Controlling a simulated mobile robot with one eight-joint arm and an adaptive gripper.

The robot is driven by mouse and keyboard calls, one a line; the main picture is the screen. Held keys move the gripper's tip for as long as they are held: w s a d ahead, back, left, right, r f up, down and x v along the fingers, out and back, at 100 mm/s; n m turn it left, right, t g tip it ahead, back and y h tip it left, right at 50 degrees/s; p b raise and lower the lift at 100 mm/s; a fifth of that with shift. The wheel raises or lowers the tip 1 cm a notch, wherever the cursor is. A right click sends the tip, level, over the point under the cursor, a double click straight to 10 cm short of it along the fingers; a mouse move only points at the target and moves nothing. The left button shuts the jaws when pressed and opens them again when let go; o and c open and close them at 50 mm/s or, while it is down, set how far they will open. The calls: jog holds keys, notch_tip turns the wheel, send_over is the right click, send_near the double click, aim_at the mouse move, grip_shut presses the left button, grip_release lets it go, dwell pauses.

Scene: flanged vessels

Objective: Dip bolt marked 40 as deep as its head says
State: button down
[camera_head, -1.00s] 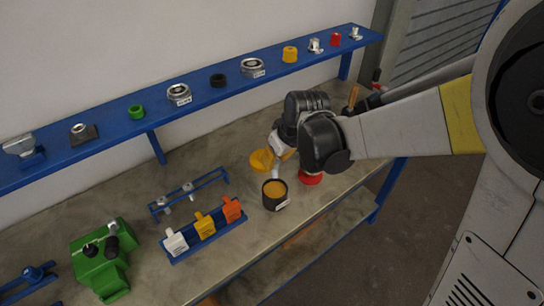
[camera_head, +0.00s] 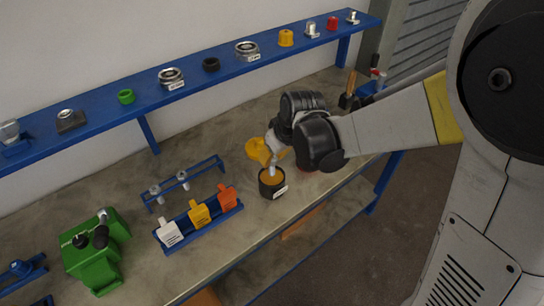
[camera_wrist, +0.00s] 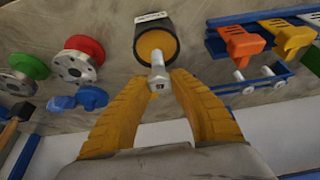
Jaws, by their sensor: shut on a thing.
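My gripper (camera_head: 268,157) has yellow fingers and is shut on a grey metal bolt (camera_head: 272,170). In the wrist view my gripper (camera_wrist: 160,88) pinches the bolt by its hex head (camera_wrist: 158,84), which bears a dark mark too small to read surely. The shank (camera_wrist: 157,62) points at a black pot (camera_wrist: 171,40) with orange-yellow content (camera_wrist: 155,40) and a white label. In the head view the bolt's lower end overlaps the opening of the pot (camera_head: 267,191). Whether the tip touches the content, and how deep, I cannot tell.
A blue rack with white, yellow and orange tags (camera_head: 199,214) stands left of the pot. Behind it a blue holder (camera_head: 190,180) carries two bolts. A green machine (camera_head: 94,254) is further left. A blue shelf (camera_head: 190,98) with several parts runs behind. A red flanged part (camera_wrist: 84,46) is near the pot.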

aim_at(274, 168)
jog(key=shift+f+b, duration=2.55)
jog(key=shift+f, duration=0.4)
jog(key=shift+r, duration=0.1)
dwell(0.5)
jog(key=shift+r+p, duration=4.2)
jog(key=shift+r, duration=1.25)
jog(key=shift+f, duration=0.1)
